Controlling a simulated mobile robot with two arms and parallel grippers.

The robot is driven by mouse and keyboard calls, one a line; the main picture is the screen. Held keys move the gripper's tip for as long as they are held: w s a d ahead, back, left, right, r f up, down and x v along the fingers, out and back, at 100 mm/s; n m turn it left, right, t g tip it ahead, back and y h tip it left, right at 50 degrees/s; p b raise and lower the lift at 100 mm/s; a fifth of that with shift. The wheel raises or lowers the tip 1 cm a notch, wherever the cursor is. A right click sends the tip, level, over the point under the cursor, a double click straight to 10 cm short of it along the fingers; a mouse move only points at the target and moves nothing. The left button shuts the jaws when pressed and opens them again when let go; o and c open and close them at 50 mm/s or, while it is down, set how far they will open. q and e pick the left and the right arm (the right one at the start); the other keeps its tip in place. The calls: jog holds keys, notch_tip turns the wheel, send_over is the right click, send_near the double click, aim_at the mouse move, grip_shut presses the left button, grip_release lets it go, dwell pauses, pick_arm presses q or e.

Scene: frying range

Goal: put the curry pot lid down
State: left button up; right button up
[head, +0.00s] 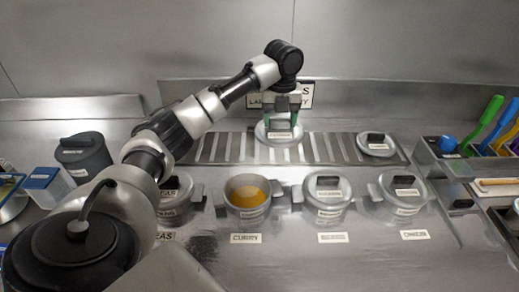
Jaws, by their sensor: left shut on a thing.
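The curry pot (235,211) stands open in the front row, with yellow-orange curry (247,196) showing inside and a "CURRY" label in front of it. The curry pot lid (264,133), a round grey metal lid with a small label, is behind the pot at the slatted rack (222,148). My left gripper (281,118) reaches down from above and is shut on this lid's handle. The lid looks level. I cannot tell whether it touches the slats. The gripper hides most of the handle. My right gripper is out of view.
Another lid (376,149) lies on the rack's right part. Lidded pots (327,209) (405,205) stand right of the curry pot, and one (172,213) stands left, partly behind my arm. A dark grey pot (84,158) is at the left. Slats between the two lids are free.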

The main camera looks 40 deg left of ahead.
pick_arm(q)
jog(key=a+f, duration=0.2)
jog(key=a, duration=0.1)
jog(key=a+f+p, duration=0.1)
jog(key=a+f, duration=0.1)
jog(key=a, duration=0.2)
jog(key=w+a+f, duration=0.1)
jog(key=a+f, duration=0.1)
jog(key=a, duration=0.2)
jog(key=shift+a+f+p, duration=0.15)
jog(key=shift+p, duration=0.2)
jog(key=shift+w+a+f, duration=0.1)
jog(key=shift+a+f, duration=0.3)
notch_tip(320, 180, down, 3)
jog(key=shift+f+p, duration=0.15)
jog(key=shift+p, duration=0.3)
jog(key=shift+f, duration=0.3)
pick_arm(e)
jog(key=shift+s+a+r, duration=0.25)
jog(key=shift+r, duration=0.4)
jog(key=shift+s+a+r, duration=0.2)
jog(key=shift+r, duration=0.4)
pick_arm(q)
jog(key=shift+f, duration=0.1)
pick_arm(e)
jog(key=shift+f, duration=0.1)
pick_arm(q)
jog(key=o, duration=1)
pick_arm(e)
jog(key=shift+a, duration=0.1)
